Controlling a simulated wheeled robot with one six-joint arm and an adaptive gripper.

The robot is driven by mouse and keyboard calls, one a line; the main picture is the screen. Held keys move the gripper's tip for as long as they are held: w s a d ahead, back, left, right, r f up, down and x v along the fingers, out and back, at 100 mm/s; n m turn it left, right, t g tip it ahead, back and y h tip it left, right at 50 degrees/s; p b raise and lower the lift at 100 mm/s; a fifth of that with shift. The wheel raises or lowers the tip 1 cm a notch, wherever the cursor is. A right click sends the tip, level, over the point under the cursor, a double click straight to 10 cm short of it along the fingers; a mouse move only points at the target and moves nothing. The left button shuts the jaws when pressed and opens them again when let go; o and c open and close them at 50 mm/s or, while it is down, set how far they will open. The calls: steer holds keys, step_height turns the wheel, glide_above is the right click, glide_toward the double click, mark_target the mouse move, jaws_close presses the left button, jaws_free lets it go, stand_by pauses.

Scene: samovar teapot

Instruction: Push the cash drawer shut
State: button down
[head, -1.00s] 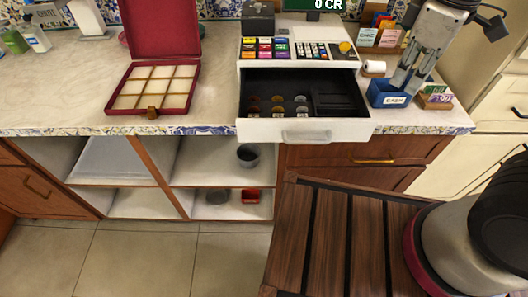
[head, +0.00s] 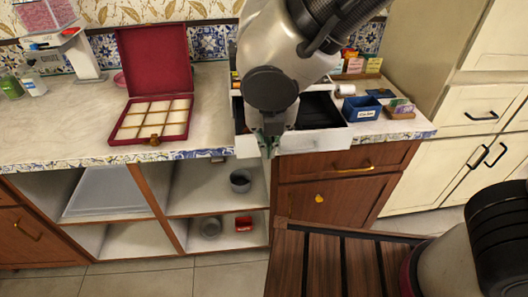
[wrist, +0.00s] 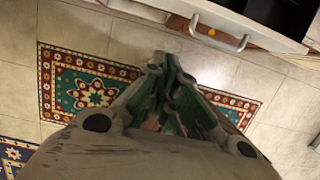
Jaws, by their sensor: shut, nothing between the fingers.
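The white cash drawer (head: 322,140) stands pulled out from the register, past the counter's front edge. Its dark inside shows to the right of my arm. My gripper (head: 268,153) points down at the drawer front's left part, with its fingers shut and empty. In the wrist view, my gripper (wrist: 165,62) is over the floor, and the drawer front (wrist: 262,30) with its grey handle (wrist: 222,38) lies up and to the right, apart from the fingertips. My arm hides most of the register and the drawer's left part in the head view.
An open red compartment box (head: 152,115) stands on the counter (head: 210,105) at left. A blue box (head: 361,109) and card holders (head: 400,107) stand at right. Open shelves and wooden drawers (head: 345,198) are below. A patterned rug (wrist: 85,85) lies on the floor.

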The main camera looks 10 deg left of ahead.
steer(key=w+a+f, duration=0.1)
steer(key=w+f, duration=0.5)
steer(key=f, duration=0.3)
steer(key=shift+a+f, duration=0.25)
steer(key=shift+a, duration=0.1)
steer(key=shift+w, duration=0.2)
steer(key=w+a, duration=0.1)
steer(key=w, duration=0.4)
steer(key=w+a, duration=0.2)
steer(key=w, duration=0.4)
steer(key=w+a, duration=0.2)
steer(key=w, duration=0.4)
steer(key=shift+w, duration=0.2)
steer(key=shift+w+a+r, duration=0.1)
steer(key=shift+w+a, duration=0.1)
steer(key=shift+w, duration=0.5)
